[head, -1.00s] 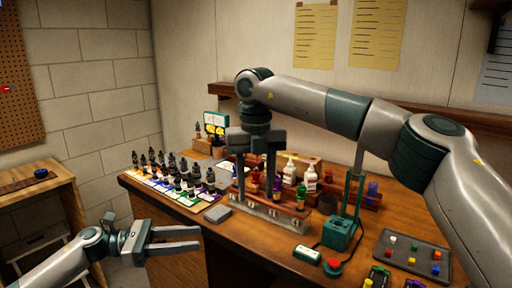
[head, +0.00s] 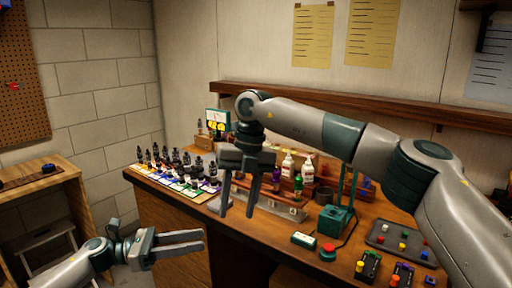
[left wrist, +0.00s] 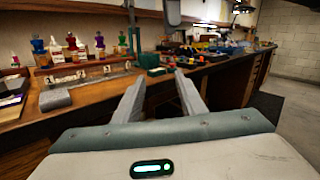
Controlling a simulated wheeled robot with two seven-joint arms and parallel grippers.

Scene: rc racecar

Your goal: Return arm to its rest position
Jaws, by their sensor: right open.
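My right gripper (head: 238,197) comes in from the right on a long grey and teal arm. It points down in front of the bottle rack near the bench's front edge, its two fingers apart with nothing between them. My left gripper (head: 204,241) is low at the left, in front of the bench, with its two fingers apart and empty. The left fingers also show in the left wrist view (left wrist: 160,98), spread with a gap between them and the bench behind.
The wooden bench (head: 235,240) carries rows of dark dropper bottles (head: 180,165), a bottle rack (head: 270,208), a teal device (head: 337,222), a red button (head: 328,249) and a grey tray (head: 400,240). A wooden side table (head: 50,184) stands at the left, with open floor between.

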